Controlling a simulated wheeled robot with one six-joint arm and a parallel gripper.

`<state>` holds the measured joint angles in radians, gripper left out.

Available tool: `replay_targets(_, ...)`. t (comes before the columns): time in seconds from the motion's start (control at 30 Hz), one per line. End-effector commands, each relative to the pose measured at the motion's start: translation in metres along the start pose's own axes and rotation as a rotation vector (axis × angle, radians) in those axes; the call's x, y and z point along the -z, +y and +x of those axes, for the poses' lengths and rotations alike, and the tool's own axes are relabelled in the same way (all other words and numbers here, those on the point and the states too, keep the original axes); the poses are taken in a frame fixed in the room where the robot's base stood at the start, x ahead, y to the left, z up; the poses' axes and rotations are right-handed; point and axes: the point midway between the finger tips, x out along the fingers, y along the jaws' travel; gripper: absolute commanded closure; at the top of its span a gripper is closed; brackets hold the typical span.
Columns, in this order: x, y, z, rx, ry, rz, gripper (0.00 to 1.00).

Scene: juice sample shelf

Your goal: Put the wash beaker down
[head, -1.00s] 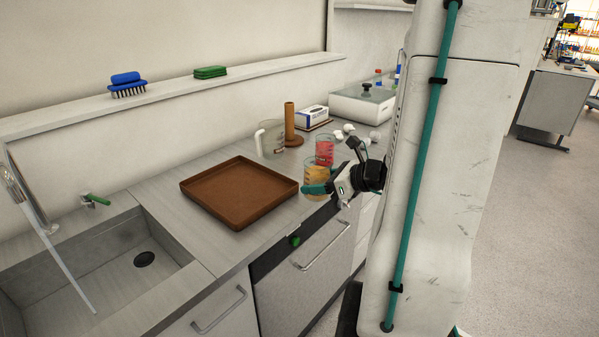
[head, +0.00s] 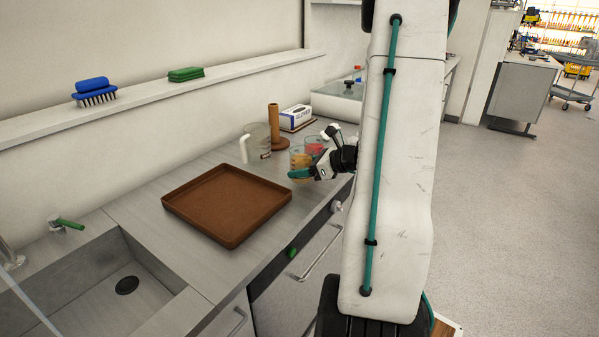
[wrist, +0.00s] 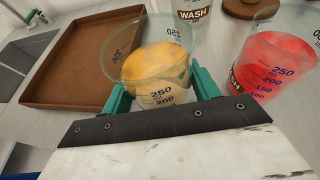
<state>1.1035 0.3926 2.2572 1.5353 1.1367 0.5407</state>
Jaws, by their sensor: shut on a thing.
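My gripper (head: 303,172) is shut on a clear beaker with orange contents (head: 299,158). In the wrist view, its teal fingers (wrist: 161,92) sit on both sides of this orange beaker (wrist: 160,65), which shows blue graduation marks. Whether its base touches the counter cannot be told. In the head view, a clear jug with a white handle (head: 258,140) stands at the back of the counter. A beaker with red contents (head: 315,145) is just right of the held beaker, partly hidden by my gripper.
A brown tray (head: 225,200) lies empty on the counter, left of the held beaker. A brown post on a round base (head: 274,122) and a glove box (head: 296,117) stand behind. A sink (head: 110,300) is at lower left.

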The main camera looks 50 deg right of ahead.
Motion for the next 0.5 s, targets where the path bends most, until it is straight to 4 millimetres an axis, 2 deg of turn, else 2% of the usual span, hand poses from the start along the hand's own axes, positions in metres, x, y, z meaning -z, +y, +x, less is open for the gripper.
replay_targets(0.03,0.009,-0.001,0.002,0.002,0.000,0.005,0.67)
replay_targets(0.1,0.016,-0.002,0.005,0.004,-0.001,0.003,0.67)
replay_targets(0.47,0.020,-0.002,0.006,0.005,-0.001,0.001,0.67)
replay_targets(0.5,0.021,-0.002,0.006,0.005,-0.001,0.001,0.37)
